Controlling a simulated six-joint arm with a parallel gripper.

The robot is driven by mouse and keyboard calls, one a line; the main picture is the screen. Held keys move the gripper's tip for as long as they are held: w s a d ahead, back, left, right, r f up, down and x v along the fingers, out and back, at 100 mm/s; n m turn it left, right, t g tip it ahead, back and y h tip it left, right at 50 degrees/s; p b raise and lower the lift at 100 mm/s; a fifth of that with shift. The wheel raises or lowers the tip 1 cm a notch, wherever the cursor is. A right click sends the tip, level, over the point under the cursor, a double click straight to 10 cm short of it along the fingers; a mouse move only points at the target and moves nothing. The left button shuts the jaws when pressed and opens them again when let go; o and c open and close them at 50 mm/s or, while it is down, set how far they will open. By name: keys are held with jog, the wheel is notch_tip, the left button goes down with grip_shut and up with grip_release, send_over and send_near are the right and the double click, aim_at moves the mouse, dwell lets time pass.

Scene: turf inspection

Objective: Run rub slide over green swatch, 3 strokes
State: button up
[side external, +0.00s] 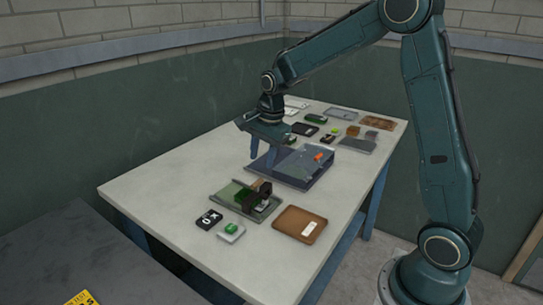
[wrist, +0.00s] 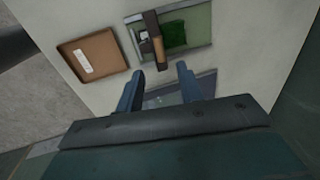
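The rub rig, a shallow grey-green tray (side external: 224,192), lies near the front of the table and also shows at the top of the wrist view (wrist: 200,18). A dark green swatch (wrist: 175,36) lies in it. The rub slide, a bar with a brown and dark top (wrist: 154,38), stands across the tray beside the swatch; in the side view the slide (side external: 259,190) partly covers the swatch. My gripper (side external: 262,158) is open and empty, above the table and apart from the slide. In the wrist view its two blue fingers (wrist: 160,78) point toward the slide's near end.
A brown tray (side external: 291,220) with a white label lies right of the rig. A black "OK" card (side external: 209,219) and a white pad with a green block (side external: 231,229) lie in front. A grey-blue tray (side external: 308,168) and several small items lie behind.

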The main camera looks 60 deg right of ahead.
aim_at(257, 182)
jog(key=f, duration=0.2)
jog(key=w+f, duration=0.1)
jog(key=f, duration=0.5)
jog(key=shift+w, duration=0.3)
jog(key=shift+c, duration=0.5)
jog(key=shift+r, duration=0.1)
grip_shut()
